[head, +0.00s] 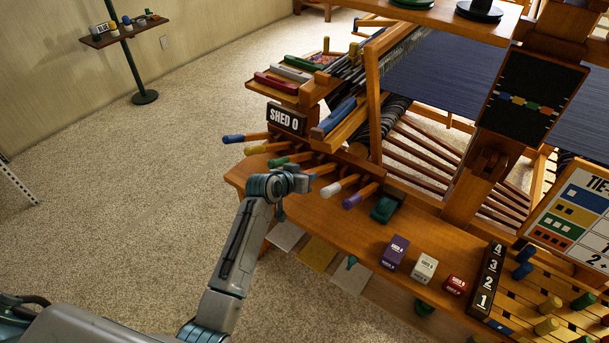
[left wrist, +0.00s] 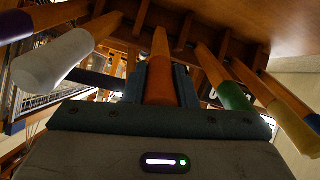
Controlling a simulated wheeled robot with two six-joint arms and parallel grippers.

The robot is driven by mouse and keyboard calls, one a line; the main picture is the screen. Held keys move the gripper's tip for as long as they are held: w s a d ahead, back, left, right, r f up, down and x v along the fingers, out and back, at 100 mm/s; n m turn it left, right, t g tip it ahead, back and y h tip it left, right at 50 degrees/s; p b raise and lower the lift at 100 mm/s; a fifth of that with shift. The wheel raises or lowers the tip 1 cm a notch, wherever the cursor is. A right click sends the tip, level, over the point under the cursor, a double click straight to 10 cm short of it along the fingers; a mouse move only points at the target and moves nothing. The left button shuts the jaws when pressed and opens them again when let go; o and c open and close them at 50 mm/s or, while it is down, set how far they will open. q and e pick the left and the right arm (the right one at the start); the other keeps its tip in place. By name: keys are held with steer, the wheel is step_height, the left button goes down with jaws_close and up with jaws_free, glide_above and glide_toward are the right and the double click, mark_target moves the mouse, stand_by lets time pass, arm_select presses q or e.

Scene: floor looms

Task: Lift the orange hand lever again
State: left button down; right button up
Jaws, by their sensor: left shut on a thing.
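A row of hand levers sticks out from the loom's left side. The blue (head: 233,139), yellow (head: 256,150), green (head: 279,162), white (head: 331,190) and purple (head: 352,201) grips show in the head view. My left gripper (head: 302,183) is between the green and white levers, where it hides the orange grip. In the left wrist view the orange lever (left wrist: 161,82) lies between the two fingers, which are shut on it. The white lever (left wrist: 55,62) and green lever (left wrist: 235,100) are on either side, apart from the fingers. My right gripper is not in view.
A sign (head: 286,119) above the levers reads SHED 0. Carpeted floor (head: 150,190) at left is open.

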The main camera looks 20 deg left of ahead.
arm_select(q)
steer(key=shift+w+r, duration=0.1)
steer(key=shift+r, duration=0.15)
steer(key=c, duration=1.3)
jaws_free()
steer(key=shift+c, duration=0.2)
steer(key=shift+o, duration=0.9)
steer(key=shift+f, duration=0.1)
steer(key=b+v, duration=0.1)
steer(key=v, duration=1)
steer(key=shift+f, duration=0.15)
